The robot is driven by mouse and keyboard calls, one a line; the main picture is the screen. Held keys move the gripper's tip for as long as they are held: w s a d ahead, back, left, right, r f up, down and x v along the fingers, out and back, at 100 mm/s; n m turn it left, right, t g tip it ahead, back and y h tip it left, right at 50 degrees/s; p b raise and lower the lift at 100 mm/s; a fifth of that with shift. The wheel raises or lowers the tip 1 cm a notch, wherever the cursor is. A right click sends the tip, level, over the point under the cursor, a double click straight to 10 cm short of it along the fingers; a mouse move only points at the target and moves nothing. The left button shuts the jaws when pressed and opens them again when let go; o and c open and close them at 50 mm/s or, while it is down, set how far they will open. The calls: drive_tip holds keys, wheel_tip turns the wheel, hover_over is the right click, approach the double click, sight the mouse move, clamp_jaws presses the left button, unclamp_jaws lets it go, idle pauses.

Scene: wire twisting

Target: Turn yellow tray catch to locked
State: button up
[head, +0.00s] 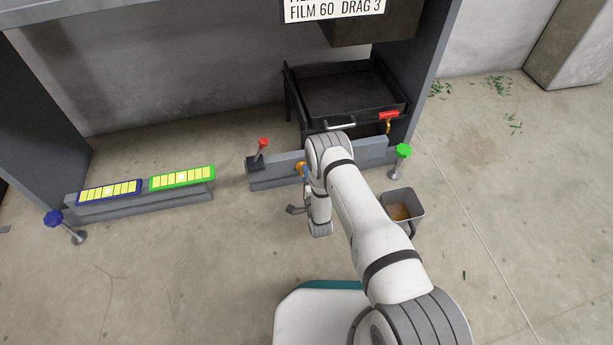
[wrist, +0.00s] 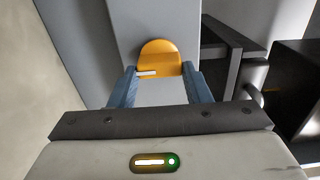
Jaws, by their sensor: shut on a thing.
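The yellow tray catch (wrist: 160,57) is a rounded orange-yellow knob on a grey upright face. It sits between the two blue fingers of my gripper (wrist: 160,82) in the wrist view, and the gripper is shut on it. A short white mark on the catch lies roughly level, on its left half. In the head view a bit of the catch (head: 299,166) shows on the low grey rail, just left of my arm. My gripper is mostly hidden there by my wrist. The black tray (head: 345,92) is behind the rail.
A red-knobbed lever (head: 263,143) stands left on the rail, and a green knob (head: 403,150) at its right end. A red handle (head: 389,115) is by the tray's right corner. A grey bin (head: 403,204) stands right of my arm. Blue and green-framed yellow panels are at left.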

drive_tip(key=o, duration=1)
drive_tip(key=p+v, duration=0.3)
drive_tip(key=v, duration=0.4)
drive_tip(key=shift+s+d, duration=0.15)
drive_tip(key=shift+s, duration=0.25)
